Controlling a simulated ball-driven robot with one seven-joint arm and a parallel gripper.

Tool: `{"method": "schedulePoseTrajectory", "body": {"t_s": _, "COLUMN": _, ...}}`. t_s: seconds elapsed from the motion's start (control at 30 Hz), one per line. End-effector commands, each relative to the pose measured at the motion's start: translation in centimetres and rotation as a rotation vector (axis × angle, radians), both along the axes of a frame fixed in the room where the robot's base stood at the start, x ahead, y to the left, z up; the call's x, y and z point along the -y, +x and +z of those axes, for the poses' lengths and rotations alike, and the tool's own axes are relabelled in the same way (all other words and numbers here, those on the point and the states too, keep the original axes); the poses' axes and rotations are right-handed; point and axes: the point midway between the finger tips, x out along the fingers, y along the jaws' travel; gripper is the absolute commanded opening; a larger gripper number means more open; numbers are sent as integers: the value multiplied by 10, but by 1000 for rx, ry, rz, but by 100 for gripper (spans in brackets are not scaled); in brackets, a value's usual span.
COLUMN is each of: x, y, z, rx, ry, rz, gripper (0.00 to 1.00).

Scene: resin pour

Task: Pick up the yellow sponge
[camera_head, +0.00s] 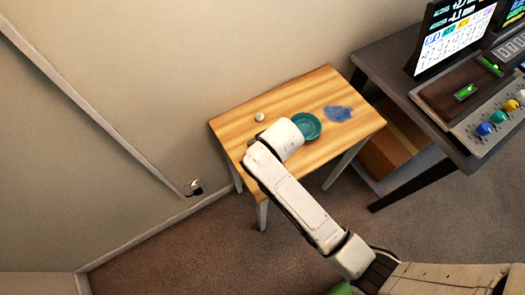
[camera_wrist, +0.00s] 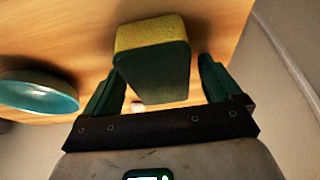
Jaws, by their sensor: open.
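The yellow sponge (camera_wrist: 152,36) shows in the wrist view, yellow on top with a dark green layer on the side facing me. It sits on the wooden table. My gripper (camera_wrist: 160,68) is open, with one dark green finger on each side of the sponge. A gap shows between the sponge and the right finger; on the left the gap is narrow, and I cannot tell whether they touch. In the head view the sponge is hidden behind my arm, and my fingers cannot be made out.
On the wooden table (camera_head: 315,88) are a teal bowl (camera_head: 308,125), also in the wrist view (camera_wrist: 38,96), a blue spill (camera_head: 339,113) and a small white round object (camera_head: 260,117). A dark desk (camera_head: 385,62) with control panels stands at right. A wall is behind.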

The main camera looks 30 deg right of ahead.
Motion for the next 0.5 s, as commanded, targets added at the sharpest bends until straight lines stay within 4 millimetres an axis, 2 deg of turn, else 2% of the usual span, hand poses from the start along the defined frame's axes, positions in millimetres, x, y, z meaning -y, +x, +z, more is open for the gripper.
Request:
{"method": "schedulePoseTrajectory", "body": {"t_s": 0.23, "x": 0, "y": 0, "z": -3, "rx": 0, "ry": 0, "rz": -1, "gripper": 92}}
{"method": "schedulePoseTrajectory", "body": {"t_s": 0.5, "x": 0, "y": 0, "z": -3, "rx": 0, "ry": 0, "rz": 0, "gripper": 67}}
